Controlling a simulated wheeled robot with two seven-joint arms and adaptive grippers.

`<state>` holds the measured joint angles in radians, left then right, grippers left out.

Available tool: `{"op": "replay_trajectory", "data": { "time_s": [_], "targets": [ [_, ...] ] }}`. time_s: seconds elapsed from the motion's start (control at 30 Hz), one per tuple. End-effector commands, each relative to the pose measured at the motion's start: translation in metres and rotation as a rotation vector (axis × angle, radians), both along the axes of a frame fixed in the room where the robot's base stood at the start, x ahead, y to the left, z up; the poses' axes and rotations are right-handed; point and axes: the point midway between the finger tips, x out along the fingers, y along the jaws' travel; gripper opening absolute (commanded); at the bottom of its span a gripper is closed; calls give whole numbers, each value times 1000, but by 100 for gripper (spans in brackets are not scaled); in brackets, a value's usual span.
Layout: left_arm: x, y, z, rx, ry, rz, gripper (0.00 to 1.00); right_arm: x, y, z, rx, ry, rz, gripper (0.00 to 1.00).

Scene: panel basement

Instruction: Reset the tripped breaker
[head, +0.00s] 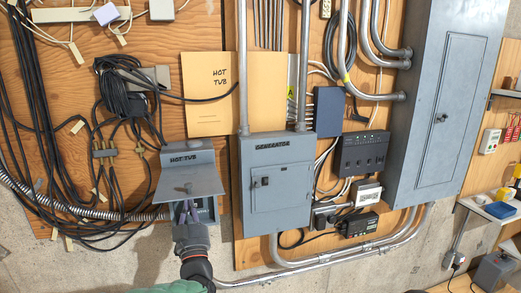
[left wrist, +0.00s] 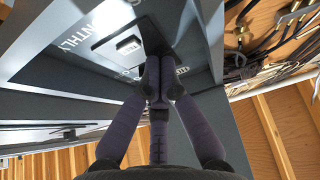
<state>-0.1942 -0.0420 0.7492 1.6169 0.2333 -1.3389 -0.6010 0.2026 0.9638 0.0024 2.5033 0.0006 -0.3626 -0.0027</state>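The grey hot tub breaker box (head: 205,211) is on the plywood at left centre, its labelled lid (head: 187,180) tilted up and outward. My left gripper (head: 186,208) reaches up from below under that lid, partly hidden by it. In the left wrist view, my left gripper's (left wrist: 157,75) purple fingers are drawn together at the box's inner face. My right gripper is not in view.
A closed grey generator panel (head: 280,190) stands close at right of the box. A conduit (head: 310,265) runs below it. Loose black cables (head: 95,215) hang at left. A tall grey panel (head: 445,110) stands further right. Open concrete lies at lower left.

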Motion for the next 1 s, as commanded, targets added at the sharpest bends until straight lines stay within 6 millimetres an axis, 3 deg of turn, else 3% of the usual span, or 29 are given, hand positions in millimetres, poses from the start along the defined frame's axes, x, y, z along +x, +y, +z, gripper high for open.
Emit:
{"op": "replay_trajectory", "data": {
  "time_s": [1.0],
  "targets": [
    [0, 1, 13, 0, -5, 1, 0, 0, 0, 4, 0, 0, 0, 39]
  ]
}}
